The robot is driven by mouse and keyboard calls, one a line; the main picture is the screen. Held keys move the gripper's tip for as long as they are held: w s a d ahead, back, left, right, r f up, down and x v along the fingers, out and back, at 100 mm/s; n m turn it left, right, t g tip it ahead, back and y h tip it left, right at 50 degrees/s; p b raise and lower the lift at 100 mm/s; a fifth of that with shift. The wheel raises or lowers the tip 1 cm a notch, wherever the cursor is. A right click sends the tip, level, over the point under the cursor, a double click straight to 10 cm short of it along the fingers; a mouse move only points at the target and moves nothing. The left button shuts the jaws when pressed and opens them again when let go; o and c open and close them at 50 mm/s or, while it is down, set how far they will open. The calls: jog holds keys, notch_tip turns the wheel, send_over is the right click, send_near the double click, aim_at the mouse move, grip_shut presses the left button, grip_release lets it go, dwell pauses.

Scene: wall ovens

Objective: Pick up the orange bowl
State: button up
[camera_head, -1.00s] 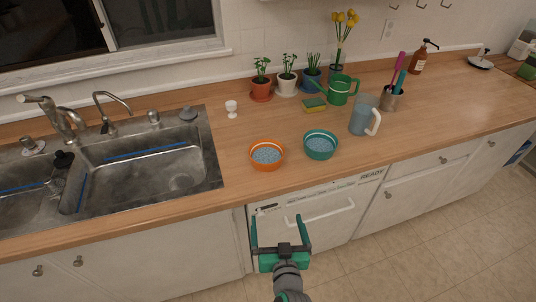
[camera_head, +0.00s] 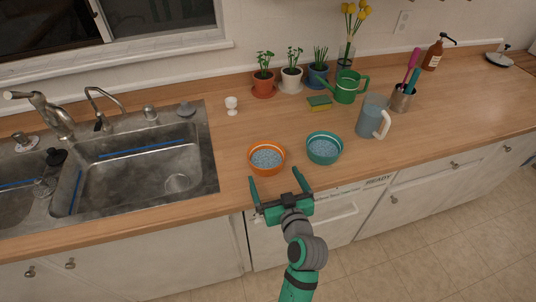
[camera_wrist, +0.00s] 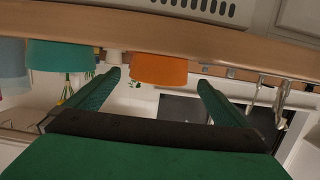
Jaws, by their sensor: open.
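The orange bowl (camera_head: 267,159) stands upright on the wooden counter near its front edge, right of the sink. In the wrist view the orange bowl (camera_wrist: 159,70) shows upside down, between and beyond my two fingers. My gripper (camera_head: 274,179) is open and empty, just in front of the bowl. Its left fingertip appears close to the bowl's front rim in the head view, but I cannot tell whether they touch. In the wrist view my gripper (camera_wrist: 158,80) has its fingers spread wide.
A teal bowl (camera_head: 324,148) stands close to the right of the orange bowl. A blue-grey pitcher (camera_head: 370,116), a sponge (camera_head: 319,103) and a green watering can (camera_head: 347,87) are farther right and back. A white egg cup (camera_head: 231,105) stands behind. The sink (camera_head: 150,170) is left.

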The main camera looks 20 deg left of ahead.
aim_at(272, 170)
jog(key=x, duration=0.4)
jog(key=shift+d, duration=0.15)
jog(key=shift+w+a+f, duration=0.1)
jog(key=shift+w+a, duration=0.1)
jog(key=shift+a, duration=0.2)
jog(key=shift+w+a+f, duration=0.1)
jog(key=shift+w+a, duration=0.1)
jog(key=shift+a, duration=0.2)
jog(key=shift+d+x, duration=0.15)
jog(key=shift+x, duration=1.1)
jog(key=shift+d+x, duration=0.15)
jog(key=shift+x, duration=1.15)
jog(key=shift+w+f, duration=0.1)
jog(key=shift+w, duration=0.05)
jog(key=c, duration=0.8)
jog(key=shift+c, duration=0.2)
